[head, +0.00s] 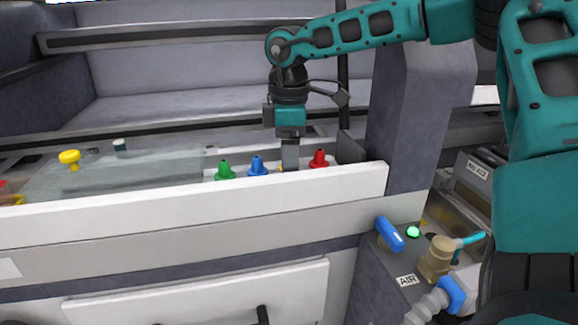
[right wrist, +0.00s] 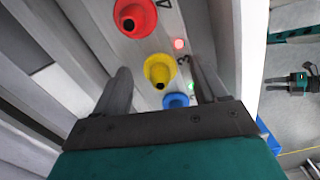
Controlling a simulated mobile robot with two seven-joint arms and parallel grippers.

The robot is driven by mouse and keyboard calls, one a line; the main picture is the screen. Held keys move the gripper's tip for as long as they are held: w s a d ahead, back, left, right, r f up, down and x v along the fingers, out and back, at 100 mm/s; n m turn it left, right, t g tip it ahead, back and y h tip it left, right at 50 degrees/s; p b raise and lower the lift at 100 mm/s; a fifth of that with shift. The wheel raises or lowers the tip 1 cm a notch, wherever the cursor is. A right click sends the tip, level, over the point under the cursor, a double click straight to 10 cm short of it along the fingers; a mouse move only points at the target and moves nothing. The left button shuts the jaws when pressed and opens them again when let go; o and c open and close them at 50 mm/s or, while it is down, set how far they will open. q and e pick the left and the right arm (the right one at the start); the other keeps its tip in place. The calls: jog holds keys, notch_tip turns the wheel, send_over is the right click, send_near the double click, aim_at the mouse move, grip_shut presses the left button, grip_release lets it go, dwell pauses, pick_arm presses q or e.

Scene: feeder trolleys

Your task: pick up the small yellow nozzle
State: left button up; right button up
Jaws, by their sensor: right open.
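The small yellow nozzle (right wrist: 160,72) stands in a row between a red nozzle (right wrist: 135,17) and a blue nozzle (right wrist: 177,101). In the head view only a sliver of the yellow nozzle (head: 281,169) shows; my gripper hides the rest. My right gripper (right wrist: 160,68) is open, pointing down, with one finger on each side of the yellow nozzle. No contact is visible. In the head view the right gripper (head: 290,165) reaches down between the blue nozzle (head: 257,166) and the red nozzle (head: 319,159). My left gripper does not show.
A green nozzle (head: 225,170) stands left of the blue one. A white front rail (head: 200,205) runs before the row. A clear panel (head: 150,170) and a yellow knob (head: 69,157) are further left. A grey post (head: 415,120) and air unit (head: 440,257) stand right.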

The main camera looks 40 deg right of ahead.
jog(key=shift+c, duration=0.4)
jog(key=c, duration=1.1)
jog(key=shift+r, duration=0.1)
notch_tip(320, 180, up, 20)
jog(key=p, duration=0.4)
